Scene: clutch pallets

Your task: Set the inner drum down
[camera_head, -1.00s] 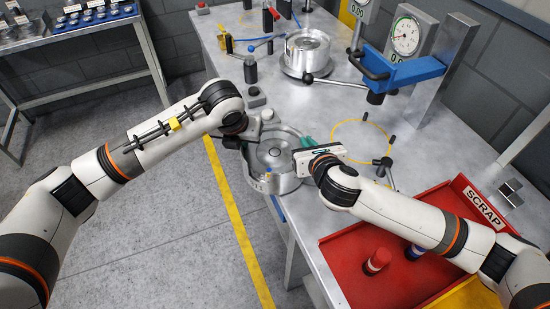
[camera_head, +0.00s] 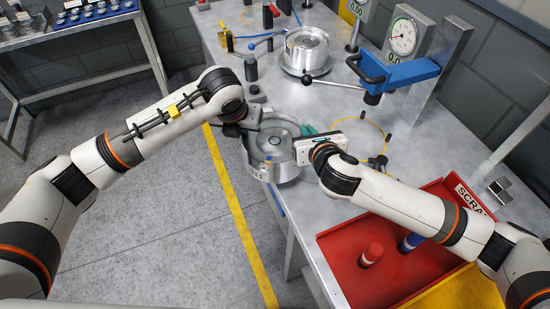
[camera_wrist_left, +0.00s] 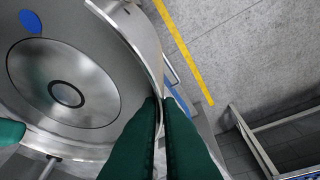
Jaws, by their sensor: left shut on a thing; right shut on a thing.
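The inner drum (camera_head: 270,168) is a round silver metal part with a stepped, dished inside and a raised rim. It is at the table's left edge in the head view. My left gripper (camera_head: 247,137) is shut on its left rim. In the left wrist view, the green fingers (camera_wrist_left: 163,125) pinch the wall of the drum (camera_wrist_left: 65,75). My right gripper (camera_head: 306,143) is shut on the opposite rim; one green finger also shows in the left wrist view (camera_wrist_left: 10,132). I cannot tell whether the drum's underside touches the table.
A yellow ring (camera_head: 384,135) marks the table right of the drum. A round metal fixture (camera_head: 306,56) with a lever stands behind. A blue-armed gauge stand (camera_head: 405,72) is at the back right. A red scrap tray (camera_head: 335,262) with small parts is at the front right.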

